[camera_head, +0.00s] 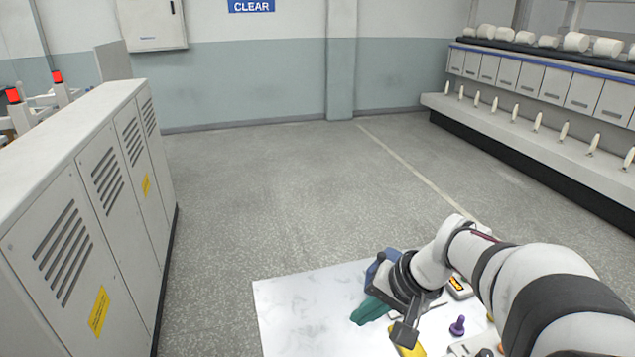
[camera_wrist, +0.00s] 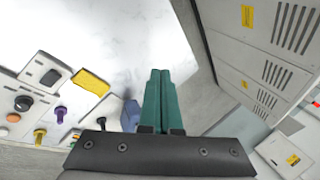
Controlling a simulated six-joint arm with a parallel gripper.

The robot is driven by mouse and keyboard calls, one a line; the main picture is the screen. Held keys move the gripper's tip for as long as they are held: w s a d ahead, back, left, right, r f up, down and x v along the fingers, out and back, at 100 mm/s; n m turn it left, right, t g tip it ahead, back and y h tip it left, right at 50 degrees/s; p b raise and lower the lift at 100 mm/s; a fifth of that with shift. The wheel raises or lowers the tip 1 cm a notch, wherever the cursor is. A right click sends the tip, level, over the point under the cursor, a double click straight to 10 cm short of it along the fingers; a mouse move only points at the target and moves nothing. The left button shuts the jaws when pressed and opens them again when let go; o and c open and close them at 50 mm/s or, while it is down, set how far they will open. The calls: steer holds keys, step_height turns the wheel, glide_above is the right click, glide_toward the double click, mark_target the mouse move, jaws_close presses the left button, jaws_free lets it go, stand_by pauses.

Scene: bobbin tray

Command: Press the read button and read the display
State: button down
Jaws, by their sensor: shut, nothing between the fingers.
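My gripper (camera_head: 360,318) has green fingers, shut with nothing between them. They also show shut in the wrist view (camera_wrist: 160,72), above the white table top. A pale box (camera_wrist: 36,68) with a small dark window (camera_wrist: 50,77) lies left of the fingers in the wrist view. The window may be the display; no reading is legible. Just beyond it is a pale piece with a black round part (camera_wrist: 22,103). I cannot tell which part is the read button. The gripper is apart from the box. In the head view the box is largely out of frame.
The white table (camera_head: 300,305) is clear at its left. A yellow piece (camera_wrist: 90,82), a purple knob-like piece (camera_wrist: 60,113), a yellow knob-like piece (camera_wrist: 38,133) and a blue object (camera_wrist: 130,113) lie around. Grey cabinets (camera_head: 100,190) stand at left, beyond a floor gap.

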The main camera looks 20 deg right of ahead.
steer(key=w+d+f+m+t+h, duration=0.1)
steer(key=w+d+f+t, duration=0.15)
steer(key=d, duration=0.75)
steer(key=w+d+f+m+t+h, duration=0.1)
steer(key=w+d+m+h, duration=0.15)
steer(key=d, duration=0.75)
steer(key=s+d+f+h, duration=0.1)
steer(key=s+d+f, duration=0.1)
steer(key=d, duration=0.5)
steer(key=s+d+f+m+h, duration=0.1)
steer(key=s+d+f, duration=0.2)
steer(key=d, duration=0.5)
steer(key=s+d+f+m+h, duration=0.1)
steer(key=s+d+f+h, duration=0.1)
steer(key=d, duration=0.6)
steer(key=shift+s+f, duration=0.35)
steer(key=shift+s, duration=0.5)
steer(key=shift+a+f, duration=0.1)
steer(key=shift+f, duration=4.3)
steer(key=shift+f, duration=0.1)
steer(key=shift+f, duration=0.3)
